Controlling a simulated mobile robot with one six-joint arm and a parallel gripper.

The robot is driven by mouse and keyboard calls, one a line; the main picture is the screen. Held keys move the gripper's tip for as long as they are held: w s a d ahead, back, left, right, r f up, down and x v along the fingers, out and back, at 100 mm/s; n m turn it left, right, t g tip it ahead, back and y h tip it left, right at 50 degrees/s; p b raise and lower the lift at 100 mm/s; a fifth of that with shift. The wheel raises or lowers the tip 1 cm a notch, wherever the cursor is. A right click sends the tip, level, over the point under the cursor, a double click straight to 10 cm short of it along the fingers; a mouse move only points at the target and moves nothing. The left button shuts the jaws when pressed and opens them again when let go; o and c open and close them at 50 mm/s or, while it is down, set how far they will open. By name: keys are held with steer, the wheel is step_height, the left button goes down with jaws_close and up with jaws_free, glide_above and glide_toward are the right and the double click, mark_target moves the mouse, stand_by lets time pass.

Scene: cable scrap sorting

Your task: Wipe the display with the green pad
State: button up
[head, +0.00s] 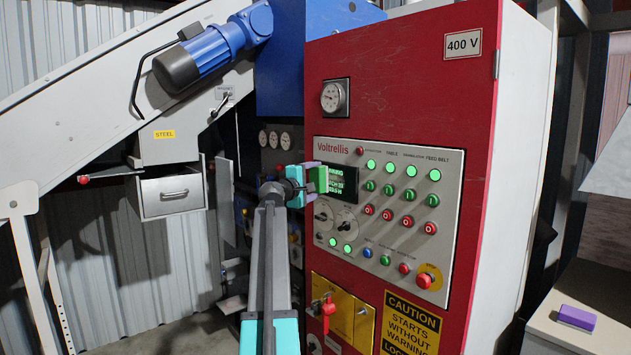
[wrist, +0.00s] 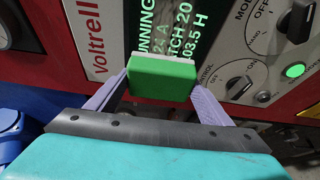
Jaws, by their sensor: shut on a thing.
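The display (head: 343,183) is a small dark screen with green text on the grey control panel of the red cabinet. In the wrist view the display (wrist: 190,30) shows its text sideways, and its lower part is hidden by the pad. My gripper (head: 313,178) is shut on the green pad (head: 321,180), at the left edge of the display. In the wrist view the green pad (wrist: 162,79) sits between the two pale purple fingers, its white far face towards the screen. I cannot tell whether it touches the glass.
Around the display are rotary knobs (head: 345,222), green lamps and buttons, red buttons (head: 387,214) and an emergency stop (head: 425,281). A red switch handle (head: 327,309) sticks out below. A purple block (head: 577,317) lies on a bench at right.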

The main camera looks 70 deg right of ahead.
mark_target(325, 180)
steer(key=shift+s+a, duration=0.1)
steer(key=shift+s+a+p, duration=0.2)
steer(key=shift+s+a, duration=0.2)
steer(key=shift+s, duration=0.35)
steer(key=shift+s+a+p, duration=0.15)
steer(key=shift+s+a, duration=0.25)
steer(key=shift+s, duration=0.35)
steer(key=shift+s, duration=0.1)
steer(key=shift+s+a+p, duration=0.2)
steer(key=shift+s+a, duration=0.3)
steer(key=shift+s, duration=0.2)
steer(key=shift+s+a+p, duration=0.15)
steer(key=shift+s+a, duration=0.35)
steer(key=shift+s, duration=0.15)
steer(key=shift+s+a+p, duration=0.25)
steer(key=shift+s+a, duration=0.25)
steer(key=shift+s, duration=0.25)
steer(key=shift+s+a+p, duration=0.25)
steer(key=shift+s+a, duration=0.2)
steer(key=shift+s, duration=0.25)
steer(key=shift+w+d, duration=0.1)
